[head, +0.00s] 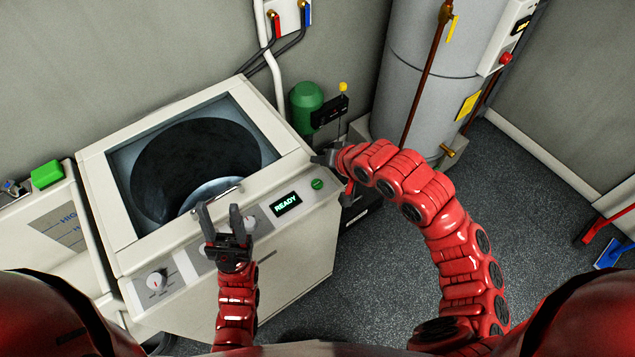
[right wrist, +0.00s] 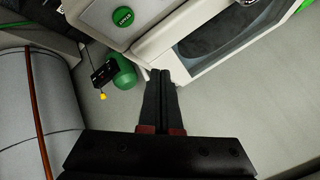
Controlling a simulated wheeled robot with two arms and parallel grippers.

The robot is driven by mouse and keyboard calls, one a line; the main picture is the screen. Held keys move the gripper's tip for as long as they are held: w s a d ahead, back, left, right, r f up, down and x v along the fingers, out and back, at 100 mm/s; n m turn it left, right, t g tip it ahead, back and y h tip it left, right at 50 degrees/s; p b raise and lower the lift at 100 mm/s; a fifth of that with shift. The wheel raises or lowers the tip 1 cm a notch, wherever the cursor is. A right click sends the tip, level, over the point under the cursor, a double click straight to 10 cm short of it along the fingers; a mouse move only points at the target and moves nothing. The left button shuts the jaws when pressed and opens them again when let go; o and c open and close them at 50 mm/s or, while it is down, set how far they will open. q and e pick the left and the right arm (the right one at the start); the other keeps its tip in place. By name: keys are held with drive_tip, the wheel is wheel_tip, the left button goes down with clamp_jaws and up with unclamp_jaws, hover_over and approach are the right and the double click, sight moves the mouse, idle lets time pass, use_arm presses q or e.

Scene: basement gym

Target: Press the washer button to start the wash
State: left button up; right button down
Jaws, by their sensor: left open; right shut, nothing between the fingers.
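The white washer (head: 115,215) stands against the wall, its top window showing a dark drum. Its front panel has knobs, a lit display reading READY (head: 286,204) and a round green button (head: 317,184) at the right end. The button also shows near the top of the right wrist view (right wrist: 123,16). My right gripper (head: 318,160) is shut and empty by the washer's right corner, just beyond the button. In the right wrist view its fingertips (right wrist: 160,74) point near the washer's edge, apart from the button. My left gripper (head: 221,212) is open and empty over the panel's middle.
A green tank (head: 306,96) and a black box with a yellow knob (head: 330,110) stand behind the washer's right corner. A grey water heater (head: 425,80) is further right. Another white machine (head: 45,220) adjoins on the left.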

drive_tip(key=b, duration=0.5)
hover_over(319, 187)
wheel_tip(319, 187, down, 8)
drive_tip(key=shift+r, duration=0.2)
drive_tip(key=shift+f, duration=0.4)
drive_tip(key=shift+b, duration=0.3)
idle(0.9)
drive_tip(key=shift+f, duration=0.4)
drive_tip(key=shift+f+b, duration=0.4)
idle(0.5)
idle(0.3)
drive_tip(key=shift+r+p, duration=0.65)
drive_tip(key=shift+r, duration=0.2)
